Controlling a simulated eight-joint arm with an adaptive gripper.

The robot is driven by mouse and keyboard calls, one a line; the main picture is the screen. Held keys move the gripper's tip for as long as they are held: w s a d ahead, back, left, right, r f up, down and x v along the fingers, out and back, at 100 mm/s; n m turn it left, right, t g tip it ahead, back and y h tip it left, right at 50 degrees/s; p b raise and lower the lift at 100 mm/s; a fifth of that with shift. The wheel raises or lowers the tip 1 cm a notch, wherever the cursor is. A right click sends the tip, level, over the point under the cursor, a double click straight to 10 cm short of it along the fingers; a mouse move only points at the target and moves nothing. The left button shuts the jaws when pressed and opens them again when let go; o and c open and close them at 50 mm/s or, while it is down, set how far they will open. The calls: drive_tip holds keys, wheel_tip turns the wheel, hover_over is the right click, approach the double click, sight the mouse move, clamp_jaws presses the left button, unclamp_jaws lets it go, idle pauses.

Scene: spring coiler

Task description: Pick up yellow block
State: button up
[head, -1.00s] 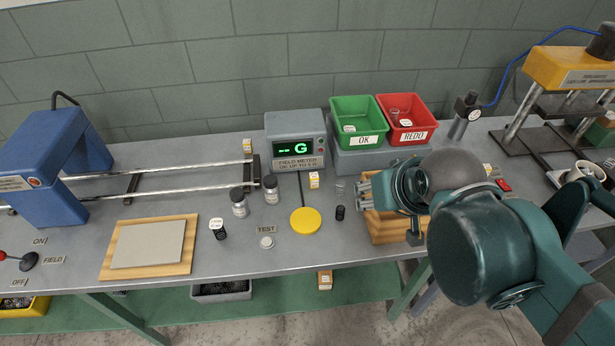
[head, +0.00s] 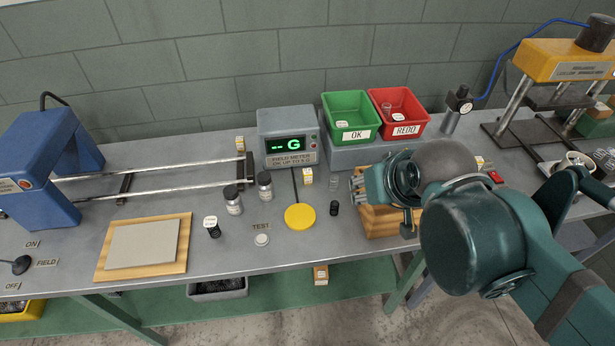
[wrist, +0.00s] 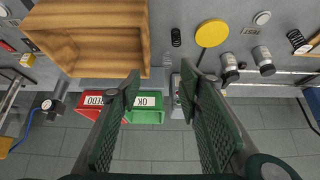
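No plain yellow block stands out clearly. Another small yellow-and-white box (wrist: 27,60) lies beside the open wooden box in the wrist view. A flat yellow disc (head: 300,217) lies on the bench near the TEST label. My gripper (wrist: 160,78) is open and empty, with two dark green pads apart. In the head view it is over the wooden box (head: 385,220), partly hidden by my arm.
The green OK bin (head: 351,119) and red REDO bin (head: 398,114) stand behind my gripper. The field meter (head: 289,140), dark-capped jars (head: 232,200) and a small black spring (head: 334,208) are to the left. A yellow-topped press (head: 565,62) stands at right.

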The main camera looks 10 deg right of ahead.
drive_tip(key=shift+w+r, duration=0.1)
drive_tip(key=shift+w, duration=0.05)
drive_tip(key=m+g+h+p, duration=0.4)
drive_tip(key=m+g+p, duration=0.45)
drive_tip(key=m, duration=0.85)
hover_over(307, 171)
drive_tip(key=a+p, duration=0.2)
wheel_tip(307, 171, down, 11)
drive_tip(key=t, duration=0.2)
drive_tip(key=shift+a+f+m+h, duration=0.3)
drive_tip(key=shift+a+f, duration=0.1)
drive_tip(key=shift+f, duration=0.35)
drive_tip(key=shift+b+x, duration=0.3)
drive_tip(key=shift+x, duration=0.95)
